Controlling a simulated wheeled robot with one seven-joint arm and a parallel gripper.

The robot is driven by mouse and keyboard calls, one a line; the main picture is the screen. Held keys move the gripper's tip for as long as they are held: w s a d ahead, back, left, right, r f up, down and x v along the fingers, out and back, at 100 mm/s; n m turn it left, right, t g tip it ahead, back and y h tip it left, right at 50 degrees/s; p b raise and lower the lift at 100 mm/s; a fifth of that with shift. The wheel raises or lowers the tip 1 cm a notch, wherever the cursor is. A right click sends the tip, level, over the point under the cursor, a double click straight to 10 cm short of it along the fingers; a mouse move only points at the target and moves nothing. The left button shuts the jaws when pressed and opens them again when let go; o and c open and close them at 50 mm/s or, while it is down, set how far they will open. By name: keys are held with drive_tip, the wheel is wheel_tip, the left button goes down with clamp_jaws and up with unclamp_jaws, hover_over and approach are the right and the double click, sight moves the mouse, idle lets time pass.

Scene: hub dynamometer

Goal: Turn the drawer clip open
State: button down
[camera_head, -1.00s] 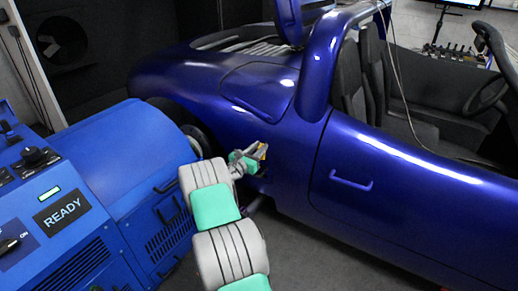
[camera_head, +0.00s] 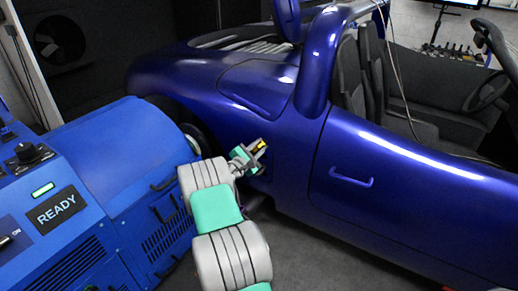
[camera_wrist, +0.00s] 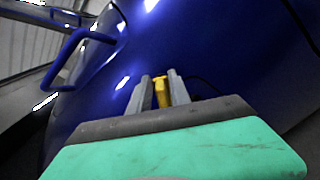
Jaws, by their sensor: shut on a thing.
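My gripper (camera_head: 257,149) is beside the blue car's flank, behind the door handle. In the wrist view my gripper (camera_wrist: 159,80) has its two grey fingers on either side of a small yellow piece (camera_wrist: 161,93) and is shut on it. The yellow piece also shows as a small spot in the head view (camera_head: 261,147). I cannot tell whether this piece is the drawer clip. No other clip can be made out. The fingers hide part of the yellow piece.
The blue car (camera_head: 420,190) fills the right side, with a door handle (camera_head: 351,178) on its flank. A blue machine (camera_head: 120,160) with a READY display (camera_head: 57,210) and handles stands at left. Grey floor (camera_head: 310,250) shows between them.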

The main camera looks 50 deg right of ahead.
drive_tip(key=m+b, duration=0.1)
drive_tip(key=m, duration=0.1)
drive_tip(key=f+m+b, duration=0.1)
drive_tip(key=m, duration=0.1)
drive_tip(key=shift+s+m, duration=0.15)
drive_tip(key=shift+m, duration=0.15)
drive_tip(key=m+b, duration=0.3)
drive_tip(key=m, duration=0.2)
drive_tip(key=shift+f, duration=0.1)
drive_tip(key=c, duration=1.4)
unclamp_jaws()
drive_tip(key=shift+c, duration=0.2)
drive_tip(key=a+p, duration=0.2)
drive_tip(key=a, duration=0.5)
drive_tip(key=shift+s+a, duration=0.4)
